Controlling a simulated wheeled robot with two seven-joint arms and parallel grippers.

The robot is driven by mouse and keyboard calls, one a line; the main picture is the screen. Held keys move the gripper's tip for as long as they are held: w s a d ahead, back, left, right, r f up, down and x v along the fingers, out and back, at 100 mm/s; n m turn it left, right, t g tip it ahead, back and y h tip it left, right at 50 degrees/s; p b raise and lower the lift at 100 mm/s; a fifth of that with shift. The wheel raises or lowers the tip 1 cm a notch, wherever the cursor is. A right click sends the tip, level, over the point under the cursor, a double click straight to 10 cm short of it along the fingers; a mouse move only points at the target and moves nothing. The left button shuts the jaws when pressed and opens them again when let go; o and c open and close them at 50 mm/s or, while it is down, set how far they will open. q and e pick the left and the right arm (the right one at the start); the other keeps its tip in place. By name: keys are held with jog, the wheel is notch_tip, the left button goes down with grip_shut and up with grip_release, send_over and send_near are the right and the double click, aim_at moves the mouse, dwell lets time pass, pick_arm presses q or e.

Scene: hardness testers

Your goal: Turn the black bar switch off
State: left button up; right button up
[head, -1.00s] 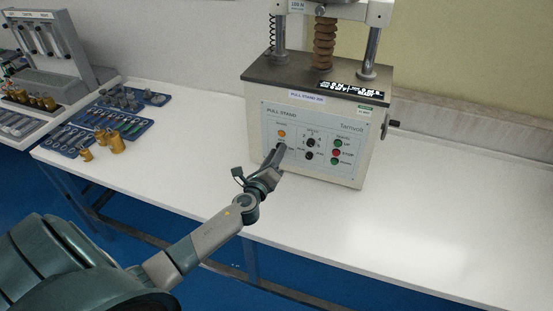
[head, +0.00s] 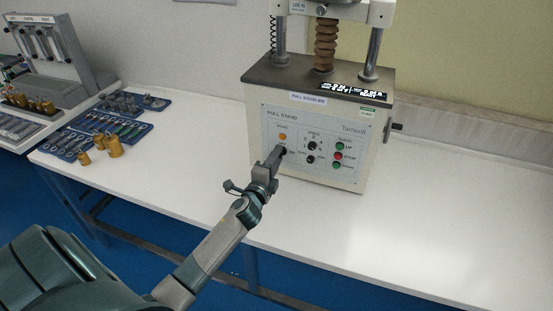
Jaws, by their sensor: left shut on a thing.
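The pull stand (head: 255,125) is a cream box with a dark top and a light front panel (head: 330,125). My left gripper (head: 279,150) reaches the panel's left side, just below the orange lamp (head: 282,136). It is shut on the black bar switch (head: 283,151), which shows only as a small dark part at the fingertips. The gripper hides most of the switch, so I cannot tell which way the bar points. My right gripper is not in view.
The panel also has two black knobs (head: 312,146) and green and red buttons (head: 338,156) to the right. Blue trays (head: 125,131) and brass weights (head: 114,148) lie at left. The white table (head: 420,215) is clear on the right.

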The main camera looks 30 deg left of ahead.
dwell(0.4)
pick_arm(q)
jog(key=o, duration=1)
jog(key=shift+o, duration=0.2)
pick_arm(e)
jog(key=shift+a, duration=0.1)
pick_arm(q)
jog(key=b+v, duration=0.3)
jog(key=v, duration=1.4)
jog(key=shift+s, duration=0.2)
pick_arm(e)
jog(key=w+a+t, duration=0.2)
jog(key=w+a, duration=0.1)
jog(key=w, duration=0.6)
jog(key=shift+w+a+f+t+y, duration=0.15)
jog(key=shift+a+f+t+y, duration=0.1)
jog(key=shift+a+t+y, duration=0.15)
pick_arm(q)
jog(key=shift+d, duration=0.1)
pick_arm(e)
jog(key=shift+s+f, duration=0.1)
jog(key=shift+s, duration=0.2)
